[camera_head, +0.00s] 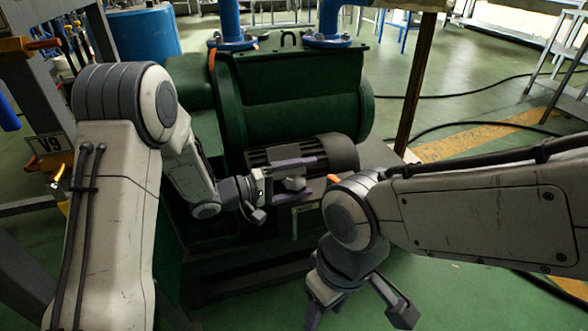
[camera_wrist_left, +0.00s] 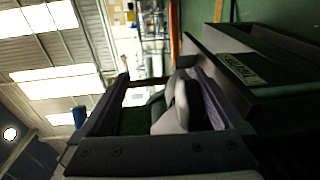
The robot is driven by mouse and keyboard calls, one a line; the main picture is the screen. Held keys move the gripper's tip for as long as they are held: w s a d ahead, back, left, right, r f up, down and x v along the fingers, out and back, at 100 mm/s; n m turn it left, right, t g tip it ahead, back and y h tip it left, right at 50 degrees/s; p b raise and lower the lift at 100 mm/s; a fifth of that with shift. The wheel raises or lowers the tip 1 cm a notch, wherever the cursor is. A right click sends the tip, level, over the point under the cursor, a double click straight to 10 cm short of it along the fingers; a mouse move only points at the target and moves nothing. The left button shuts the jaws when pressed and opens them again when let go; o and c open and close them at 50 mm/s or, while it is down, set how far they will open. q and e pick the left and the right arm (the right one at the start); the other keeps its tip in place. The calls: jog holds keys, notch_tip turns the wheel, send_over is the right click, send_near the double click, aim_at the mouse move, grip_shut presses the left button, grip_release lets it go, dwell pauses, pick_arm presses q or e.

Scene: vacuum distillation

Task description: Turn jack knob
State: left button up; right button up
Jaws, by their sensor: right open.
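I cannot make out a jack knob for certain in either view. My left gripper (camera_head: 275,200) is in front of the black ribbed motor (camera_head: 345,152), at the front of the green machine (camera_head: 290,88). Its fingers look apart. In the left wrist view, two dark bars stand apart, with a pale grey rounded shape (camera_wrist_left: 172,112) between them; I cannot tell what it is. My right gripper (camera_head: 358,308) hangs at the lower middle of the head view, fingers spread and empty, nearer to me than the machine.
Blue flanged pipes (camera_head: 328,25) rise from the machine's top. A blue drum (camera_head: 145,35) stands at the back left. A grey frame with a V9 label (camera_head: 48,144) is at left. Black hoses (camera_head: 460,95) lie on the green floor. A brown post (camera_head: 415,85) stands right of the machine.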

pick_arm(q)
jog(key=shift+m+h, duration=0.4)
jog(key=shift+h, duration=0.2)
jog(key=s+d+r+p, duration=0.1)
jog(key=d+r, duration=0.1)
jog(key=s+d+r+p, duration=0.1)
jog(key=s+d+r, duration=0.1)
jog(key=d+r, duration=0.1)
jog(key=s+d+r+p, duration=0.1)
jog(key=d+r, duration=0.1)
jog(key=r, duration=0.1)
jog(key=shift+s+d, duration=0.2)
jog(key=shift+c, duration=0.3)
jog(key=shift+s+d+r, duration=0.1)
jog(key=shift+s+d, duration=0.1)
jog(key=shift+d, duration=0.15)
pick_arm(e)
notch_tip(320, 180, up, 5)
jog(key=shift+s+d+f, duration=0.1)
